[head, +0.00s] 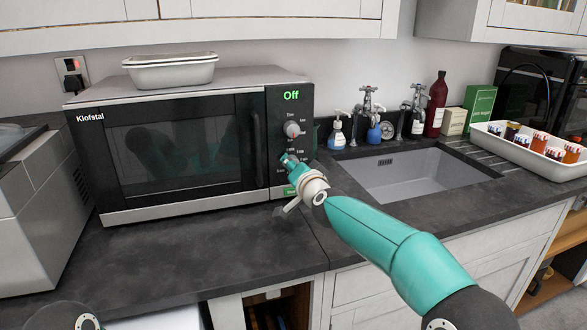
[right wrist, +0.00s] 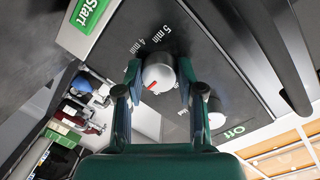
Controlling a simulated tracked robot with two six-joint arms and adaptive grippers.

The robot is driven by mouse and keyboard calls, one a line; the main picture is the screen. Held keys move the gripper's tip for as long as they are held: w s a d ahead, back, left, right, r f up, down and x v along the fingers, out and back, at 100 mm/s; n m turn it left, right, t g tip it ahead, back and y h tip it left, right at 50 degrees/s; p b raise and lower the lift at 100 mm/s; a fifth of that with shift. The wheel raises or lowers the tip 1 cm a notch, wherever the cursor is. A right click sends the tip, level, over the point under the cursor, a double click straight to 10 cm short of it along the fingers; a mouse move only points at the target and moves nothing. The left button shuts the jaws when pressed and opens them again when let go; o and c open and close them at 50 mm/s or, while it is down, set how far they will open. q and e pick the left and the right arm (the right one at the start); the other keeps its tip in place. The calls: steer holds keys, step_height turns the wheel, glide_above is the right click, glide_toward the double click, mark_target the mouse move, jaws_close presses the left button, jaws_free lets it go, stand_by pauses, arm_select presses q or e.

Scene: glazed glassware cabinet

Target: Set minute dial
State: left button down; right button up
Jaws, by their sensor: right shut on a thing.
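The microwave (head: 180,140) stands on the counter with its display reading "Off". Its control panel carries an upper dial (head: 292,129) and a lower one, the minute dial. My right gripper (head: 291,165) is at the lower dial and hides most of it in the head view. In the right wrist view the two fingers stand on either side of the grey minute dial (right wrist: 158,74), shut on it. A red mark shows on the dial's face. The labels "4 min" and "5 min" are readable beside it. My left gripper is out of view.
The green Start button (right wrist: 88,12) is close to the minute dial. A white dish (head: 170,72) sits on top of the microwave. A sink (head: 405,175) with taps and bottles is to the right. The counter in front of the microwave is clear.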

steer(key=shift+f, duration=0.15)
steer(key=o, duration=1.1)
steer(key=shift+o, duration=0.2)
steer(key=v, duration=1.2)
